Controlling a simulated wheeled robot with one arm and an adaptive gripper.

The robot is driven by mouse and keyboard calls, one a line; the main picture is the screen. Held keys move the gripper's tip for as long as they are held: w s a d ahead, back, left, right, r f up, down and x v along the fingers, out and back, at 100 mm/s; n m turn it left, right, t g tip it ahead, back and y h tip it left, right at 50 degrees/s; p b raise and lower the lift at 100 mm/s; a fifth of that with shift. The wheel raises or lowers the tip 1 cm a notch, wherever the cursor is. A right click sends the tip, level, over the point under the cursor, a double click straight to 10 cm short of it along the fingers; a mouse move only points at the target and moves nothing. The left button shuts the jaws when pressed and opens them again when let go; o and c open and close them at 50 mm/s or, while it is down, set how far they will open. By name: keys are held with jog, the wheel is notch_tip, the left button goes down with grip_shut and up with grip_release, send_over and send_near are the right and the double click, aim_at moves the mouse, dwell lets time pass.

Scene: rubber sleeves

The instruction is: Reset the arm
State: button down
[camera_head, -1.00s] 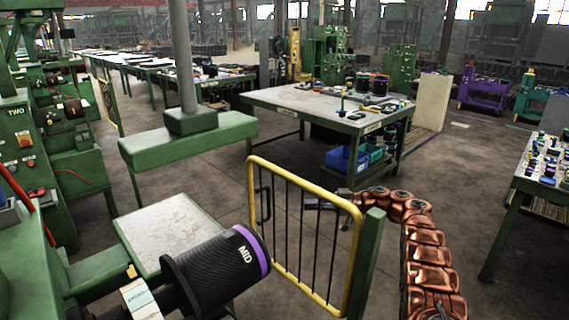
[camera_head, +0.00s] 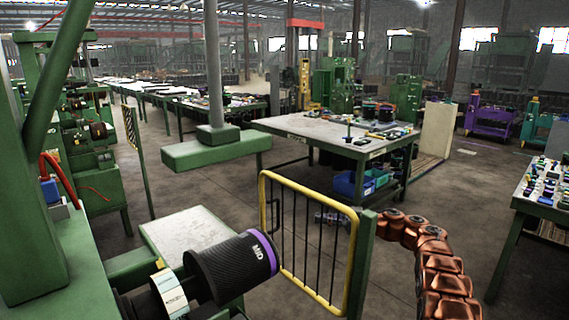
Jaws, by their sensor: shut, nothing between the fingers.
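My copper-coloured segmented arm rises at the lower right and bends left behind the green gate post. My gripper (camera_head: 327,217) is at its far end, seen small and dark beyond the post and close to the yellow gate's right side. It is shut and I see nothing held in it. The fingertips are partly covered and too small for detail. A black sleeve with a purple band marked MID (camera_head: 232,268) sits on the machine at the lower left, well apart from my gripper.
A yellow barred gate (camera_head: 262,215) and green post (camera_head: 361,265) stand close to my arm. Behind is a cluttered green worktable (camera_head: 290,124) with blue bins (camera_head: 352,184) below. Another table (camera_head: 536,198) is at the right. Green machinery (camera_head: 35,180) fills the left. Floor between the tables is clear.

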jog(key=w+d+r+m+t+h, duration=0.25)
jog(key=w+r+t, duration=0.3)
jog(key=r, duration=0.35)
jog(key=w+d+r+m+t+h, duration=0.1)
jog(key=w+r+m+t, duration=0.25)
jog(key=r+t, duration=0.4)
jog(key=s+d+r+m+t+h, duration=0.2)
jog(key=d+r+m+h, duration=0.6)
jog(key=h, duration=0.5)
jog(key=s+d+f+m+g+h, duration=0.25)
jog(key=s+f, duration=0.25)
jog(key=s, duration=0.3)
jog(key=s+d+f+m+g+h, duration=0.1)
jog(key=s+f+g, duration=0.25)
jog(key=s, duration=0.45)
jog(key=s+d+f+m+g+h, duration=0.1)
jog(key=s+f+m+g, duration=0.1)
jog(key=s+f, duration=0.5)
jog(key=s+a+f+g+y, duration=0.1)
jog(key=s+a+f+g, duration=0.2)
jog(key=s, duration=1.1)
jog(key=s+a+f+n+g, duration=0.1)
jog(key=s+a+f+g, duration=0.2)
jog(key=s, duration=1.2)
jog(key=s+a+f+n+g+y, duration=0.1)
jog(key=s+a+f+g, duration=0.2)
jog(key=s, duration=1.2)
notch_tip(320, 180, down, 3)
jog(key=shift+a+g+y, duration=0.3)
jog(key=shift+g, duration=0.9)
